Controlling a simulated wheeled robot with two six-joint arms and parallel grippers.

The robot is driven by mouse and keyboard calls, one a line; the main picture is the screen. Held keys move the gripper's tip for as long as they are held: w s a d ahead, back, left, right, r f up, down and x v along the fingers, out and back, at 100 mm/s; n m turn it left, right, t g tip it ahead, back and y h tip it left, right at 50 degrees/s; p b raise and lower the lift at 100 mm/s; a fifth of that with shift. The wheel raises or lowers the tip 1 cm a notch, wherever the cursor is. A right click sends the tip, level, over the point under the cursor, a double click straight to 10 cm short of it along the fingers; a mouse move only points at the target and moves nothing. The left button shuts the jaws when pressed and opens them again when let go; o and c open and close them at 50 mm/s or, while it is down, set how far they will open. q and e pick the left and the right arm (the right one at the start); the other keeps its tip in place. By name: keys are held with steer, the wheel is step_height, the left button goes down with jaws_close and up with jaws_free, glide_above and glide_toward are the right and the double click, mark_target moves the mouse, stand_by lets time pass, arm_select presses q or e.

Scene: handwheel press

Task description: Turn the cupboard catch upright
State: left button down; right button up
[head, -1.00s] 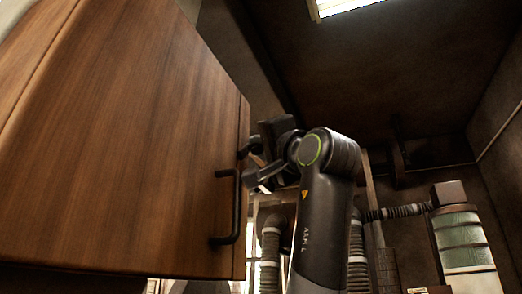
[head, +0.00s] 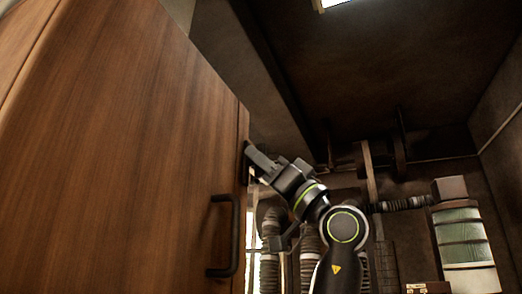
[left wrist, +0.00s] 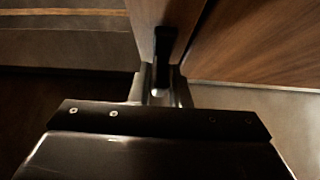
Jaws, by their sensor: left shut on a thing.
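The wooden cupboard (head: 130,150) fills the left of the head view. The dark catch (left wrist: 163,48) shows at the cupboard's edge in the left wrist view, running up and down in that picture. My left gripper (head: 257,164) reaches the cupboard's right edge in the head view, and its fingers largely hide the catch there. In the left wrist view the left gripper (left wrist: 161,88) is shut on the near end of the catch. The catch's exact angle on the cupboard cannot be told. My right gripper is not in view.
A black bar handle (head: 234,236) stands out from the cupboard front, below and left of my left gripper. Ribbed hoses (head: 308,245) are behind my arm. A greenish cylinder (head: 462,238) stands at the right. The upper middle is open room.

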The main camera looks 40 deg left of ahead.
arm_select(q)
steer(key=shift+n+g, duration=0.7)
steer(key=c, duration=1.4)
jaws_free()
steer(key=shift+c, duration=0.2)
steer(key=shift+f, duration=0.1)
steer(key=b+v, duration=0.6)
steer(key=v, duration=1.1)
steer(key=shift+w+d, duration=0.15)
steer(key=shift+d, duration=0.2)
